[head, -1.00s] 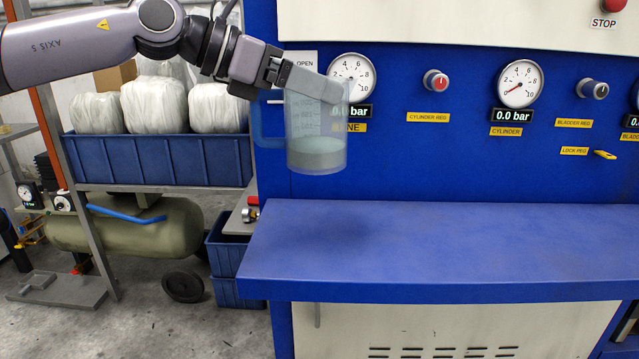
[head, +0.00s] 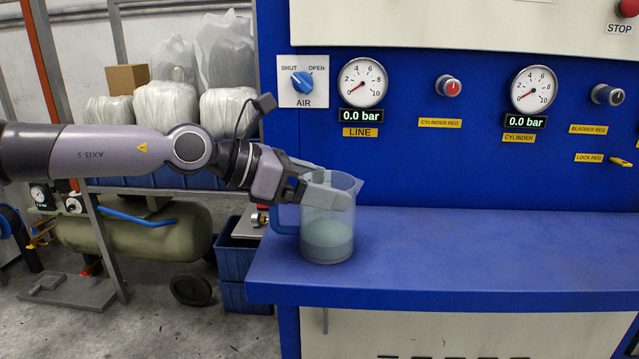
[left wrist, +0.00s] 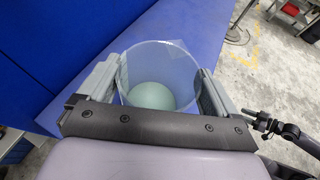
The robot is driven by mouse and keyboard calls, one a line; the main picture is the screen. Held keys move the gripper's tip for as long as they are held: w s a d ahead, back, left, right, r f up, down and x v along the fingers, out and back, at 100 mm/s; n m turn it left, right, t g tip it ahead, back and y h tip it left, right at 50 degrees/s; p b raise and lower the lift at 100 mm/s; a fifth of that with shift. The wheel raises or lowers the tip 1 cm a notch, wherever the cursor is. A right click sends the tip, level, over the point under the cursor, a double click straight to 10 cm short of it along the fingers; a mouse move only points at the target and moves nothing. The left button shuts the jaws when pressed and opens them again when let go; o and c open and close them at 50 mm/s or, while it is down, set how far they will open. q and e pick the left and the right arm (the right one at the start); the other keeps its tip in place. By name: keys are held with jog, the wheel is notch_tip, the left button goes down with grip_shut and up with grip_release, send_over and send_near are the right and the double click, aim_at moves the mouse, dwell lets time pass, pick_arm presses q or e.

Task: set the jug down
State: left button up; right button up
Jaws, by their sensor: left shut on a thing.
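The jug (head: 327,240) is a clear, upright beaker with a blue handle on its left side and pale green liquid in its lower part. It is at the left end of the blue shelf (head: 470,250), its base over the shelf top and apparently on it; a small gap cannot be ruled out. My left gripper (head: 328,192) is shut on the jug's upper part from the left. In the left wrist view the jug (left wrist: 158,70) sits between the two fingers, its open mouth and the liquid showing.
The shelf right of the jug is bare. Behind it is a blue panel with a line gauge (head: 362,82), a cylinder gauge (head: 533,88), knobs and an air switch (head: 303,82). A green tank (head: 165,240) stands at the left, below a rack with wrapped bundles.

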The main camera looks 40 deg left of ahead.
pick_arm(q)
jog(key=shift+f+b, duration=0.25)
jog(key=shift+b, duration=0.1)
jog(key=o, duration=1.3)
jog(key=shift+r, duration=0.1)
jog(key=shift+c, duration=0.2)
jog(key=shift+r+p, duration=0.35)
jog(key=shift+p, duration=0.2)
jog(key=shift+s+a, duration=0.1)
jog(key=shift+b+v, duration=0.3)
jog(key=shift+v, duration=1.05)
jog(key=b+v, duration=0.4)
jog(key=v, duration=0.5)
jog(key=shift+f, duration=0.15)
pick_arm(e)
jog(key=f, duration=0.2)
jog(key=shift+w+a+f, duration=0.3)
jog(key=shift+a, duration=0.05)
jog(key=shift+f, duration=0.1)
